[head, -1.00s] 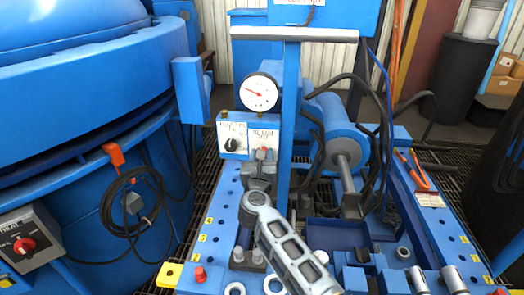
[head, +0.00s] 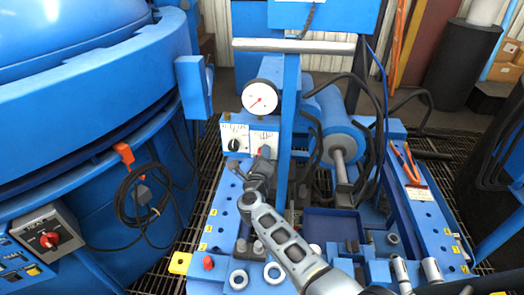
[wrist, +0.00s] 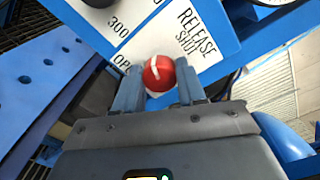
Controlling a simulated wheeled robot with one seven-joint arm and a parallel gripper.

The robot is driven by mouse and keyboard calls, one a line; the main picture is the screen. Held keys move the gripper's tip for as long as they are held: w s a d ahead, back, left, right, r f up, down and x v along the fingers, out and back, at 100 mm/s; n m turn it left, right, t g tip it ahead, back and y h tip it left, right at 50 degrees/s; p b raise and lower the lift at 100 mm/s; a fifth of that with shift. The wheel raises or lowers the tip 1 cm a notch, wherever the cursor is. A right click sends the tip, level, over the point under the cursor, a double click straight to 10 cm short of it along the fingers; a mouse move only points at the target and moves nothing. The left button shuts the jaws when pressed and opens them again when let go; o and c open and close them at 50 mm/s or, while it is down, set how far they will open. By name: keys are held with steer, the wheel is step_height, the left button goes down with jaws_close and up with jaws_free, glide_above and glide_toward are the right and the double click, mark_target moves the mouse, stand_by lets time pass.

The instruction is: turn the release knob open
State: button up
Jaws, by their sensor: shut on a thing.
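The release knob (wrist: 158,73) is a round red knob with a white pointer line. It sits on a white panel marked RELEASE, with SHUT to its upper right and a partly covered label starting "OP" to its left. My gripper (wrist: 159,88) has one finger on each side of the knob and is shut on it in the wrist view. In the head view my gripper (head: 264,158) reaches up to the lower right part of the panel, and the knob is mostly hidden behind it. The pointer is tilted; its exact setting is hard to tell.
A black knob (head: 235,144) is on the left panel. A round gauge (head: 262,98) is above, beside a blue post (head: 290,120). Loose rings and sockets lie on the bench below my arm. The big blue furnace (head: 80,90) stands to the left.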

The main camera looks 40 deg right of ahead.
steer(key=shift+a+n+p, duration=0.1)
steer(key=shift+n+p, duration=1.8)
steer(key=shift+n, duration=1.8)
steer(key=shift+f, duration=0.1)
steer(key=o, duration=1.1)
steer(key=shift+c, duration=0.2)
steer(key=p+v, duration=0.1)
steer(key=v, duration=0.6)
steer(key=shift+s+a, duration=0.15)
steer(key=shift+a, duration=0.2)
